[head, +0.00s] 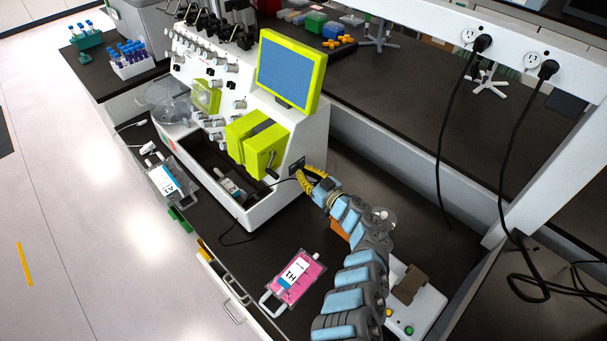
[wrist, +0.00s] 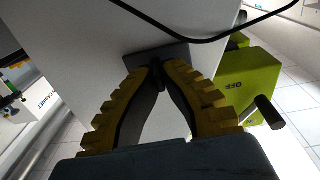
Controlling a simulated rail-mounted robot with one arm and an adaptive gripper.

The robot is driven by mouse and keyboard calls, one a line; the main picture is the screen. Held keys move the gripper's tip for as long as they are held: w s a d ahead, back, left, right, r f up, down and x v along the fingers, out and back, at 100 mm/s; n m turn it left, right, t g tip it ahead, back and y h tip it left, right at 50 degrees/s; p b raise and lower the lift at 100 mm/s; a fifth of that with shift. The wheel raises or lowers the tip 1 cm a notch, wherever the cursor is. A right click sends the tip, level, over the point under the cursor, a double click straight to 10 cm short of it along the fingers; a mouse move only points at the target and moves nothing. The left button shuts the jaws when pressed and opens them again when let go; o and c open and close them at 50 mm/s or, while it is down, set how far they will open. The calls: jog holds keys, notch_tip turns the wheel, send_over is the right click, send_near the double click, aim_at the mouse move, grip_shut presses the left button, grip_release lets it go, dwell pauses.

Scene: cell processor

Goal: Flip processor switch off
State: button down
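The cell processor (head: 312,130) is a white machine with a lime-framed screen (head: 290,68) and lime-green blocks. A dark plate (head: 296,165) sits low on its side wall; it also shows in the wrist view (wrist: 150,54). My gripper (head: 306,172), with yellow ridged fingers, is at this plate. In the wrist view my gripper (wrist: 158,70) has its fingertips together against the plate. A small dark part shows at the tips, but I cannot tell whether it is the switch or is gripped. The switch's position is hidden.
A green block marked OFF with a dark lever (wrist: 269,112) stands right of my gripper. A black cable (wrist: 180,38) crosses above my fingers. A pink bag (head: 293,279) lies on the dark bench, and a white device (head: 422,305) stands near my arm.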

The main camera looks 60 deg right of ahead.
jog(key=c, duration=1.2)
grip_release()
jog(key=shift+d+r, duration=0.15)
jog(key=shift+r, duration=0.05)
jog(key=shift+f, duration=0.15)
jog(key=shift+s+a+f, duration=0.1)
jog(key=shift+s+a, duration=0.1)
jog(key=v, duration=0.8)
jog(key=shift+a+f, duration=0.2)
jog(key=shift+f, duration=0.15)
jog(key=shift+s, duration=0.2)
jog(key=shift+s+r, duration=0.1)
